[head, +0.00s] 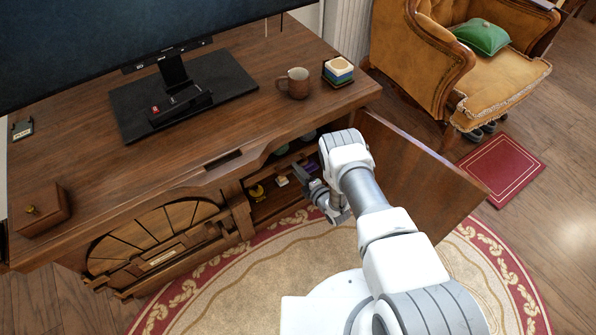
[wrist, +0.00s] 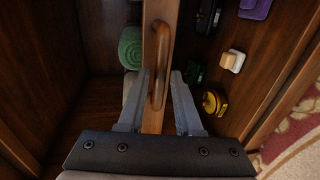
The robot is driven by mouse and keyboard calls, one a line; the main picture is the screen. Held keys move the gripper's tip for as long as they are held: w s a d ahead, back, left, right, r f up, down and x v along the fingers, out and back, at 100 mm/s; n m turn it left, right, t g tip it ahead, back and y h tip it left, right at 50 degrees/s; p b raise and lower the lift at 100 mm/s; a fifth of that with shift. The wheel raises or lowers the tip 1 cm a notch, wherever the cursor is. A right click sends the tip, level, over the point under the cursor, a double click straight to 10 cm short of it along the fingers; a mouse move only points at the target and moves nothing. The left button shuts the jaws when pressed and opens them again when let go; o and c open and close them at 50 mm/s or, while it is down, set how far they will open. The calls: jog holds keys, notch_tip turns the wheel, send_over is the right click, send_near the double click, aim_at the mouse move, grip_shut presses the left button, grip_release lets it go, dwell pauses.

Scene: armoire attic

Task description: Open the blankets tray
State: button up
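The blankets tray appears in the wrist view as a compartment with a wooden front panel (wrist: 150,25), with a rolled green blanket (wrist: 131,47) behind it. A curved wooden handle (wrist: 160,45) is fixed to the panel's outer side. My gripper (wrist: 160,78) is open, with one finger on each side of the handle's near part and the panel edge. Gaps show at the fingers, so it does not appear clamped. In the head view my gripper (head: 318,190) is at the cabinet's open right compartment; the tray and handle are mostly hidden there.
A wooden cabinet door (head: 415,175) stands open to the right of my arm. Small items lie in the compartment, including a yellow object (wrist: 212,102), a white block (wrist: 232,61) and a purple one (wrist: 255,8). A mug (head: 294,83) and monitor stand (head: 180,95) are on the cabinet top.

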grip_shut()
dwell(1.1)
